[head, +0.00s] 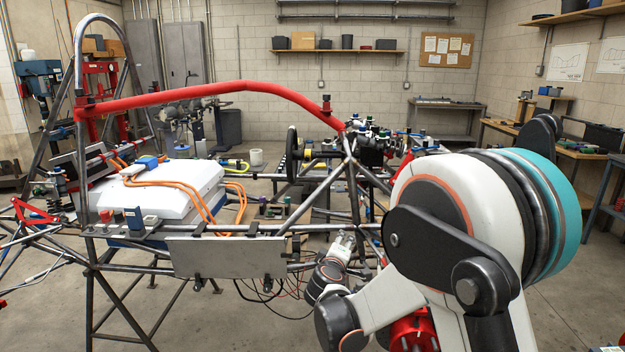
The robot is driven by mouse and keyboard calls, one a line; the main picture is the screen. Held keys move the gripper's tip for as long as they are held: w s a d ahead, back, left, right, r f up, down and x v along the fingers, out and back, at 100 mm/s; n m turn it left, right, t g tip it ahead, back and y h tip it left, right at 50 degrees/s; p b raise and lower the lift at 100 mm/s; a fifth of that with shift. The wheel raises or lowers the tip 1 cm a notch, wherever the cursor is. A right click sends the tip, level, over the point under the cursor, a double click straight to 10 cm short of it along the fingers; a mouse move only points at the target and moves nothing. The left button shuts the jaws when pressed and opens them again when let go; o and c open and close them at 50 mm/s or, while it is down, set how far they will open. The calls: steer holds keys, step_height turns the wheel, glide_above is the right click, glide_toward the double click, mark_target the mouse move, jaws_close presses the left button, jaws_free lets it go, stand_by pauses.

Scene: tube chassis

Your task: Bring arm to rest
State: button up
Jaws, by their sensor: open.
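My arm fills the lower right of the head view, with a large white and teal joint in front. It folds down and back to a dark wrist near the bottom middle. My gripper (345,240) shows small beyond that wrist, in front of the tube chassis (124,312). It is open, and I see nothing held in it. It overlaps the chassis's lower right tubes in the picture; I cannot tell how much space lies between them. My arm hides the right end of the chassis.
A red tube (215,92) arches over the chassis. A white battery box (165,190) with orange cables sits inside it. A grey plate (225,256) hangs on the near side, with loose wires beside my wrist. Workbenches (565,152) stand at the right. Bare floor shows at the lower left.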

steer(key=s+d+r+m+g, duration=0.2)
steer(key=s+d+r+m, duration=0.15)
steer(key=s+d, duration=0.4)
steer(key=s+d+r+m+g, duration=0.25)
steer(key=s+d+r, duration=0.25)
steer(key=s, duration=0.5)
steer(key=s+f+m+g+y, duration=0.1)
steer(key=s+f+m, duration=0.1)
steer(key=s, duration=1)
steer(key=s+f+m+g+y, duration=0.1)
steer(key=s+m+g+y, duration=0.1)
steer(key=s, duration=1)
steer(key=shift+s+a+f+m, duration=0.2)
steer(key=shift+a+f+m, duration=0.2)
steer(key=shift+m, duration=0.1)
